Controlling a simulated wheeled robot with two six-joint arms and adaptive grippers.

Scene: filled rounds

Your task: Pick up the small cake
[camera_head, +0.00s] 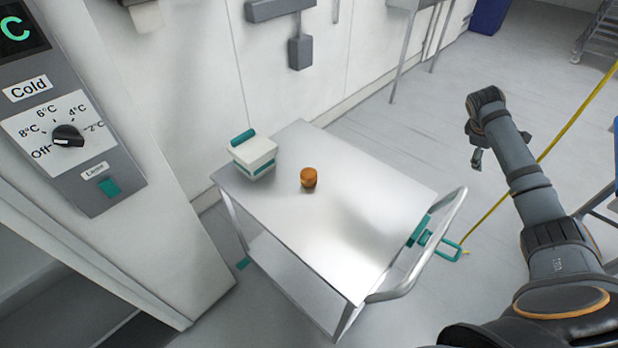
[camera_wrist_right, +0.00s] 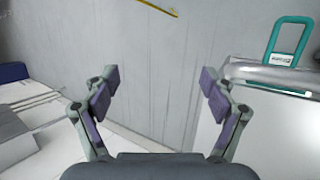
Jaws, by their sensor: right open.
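The small cake (camera_head: 308,178), round and orange-brown, stands on the steel top of a cart (camera_head: 350,240) in the head view. My right gripper (camera_head: 477,150) is in the air to the right of the cart, well apart from the cake. In the right wrist view the right gripper (camera_wrist_right: 160,92) has its two fingers spread wide with nothing between them. The cake does not show in the wrist view. My left gripper is in neither view.
A white box with teal handles (camera_head: 254,155) stands on the cart left of the cake. The cart has a raised push handle (camera_head: 440,240) at its right end. A grey panel with a dial (camera_head: 68,136) rises at the left. Open floor (camera_head: 430,120) lies behind the cart.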

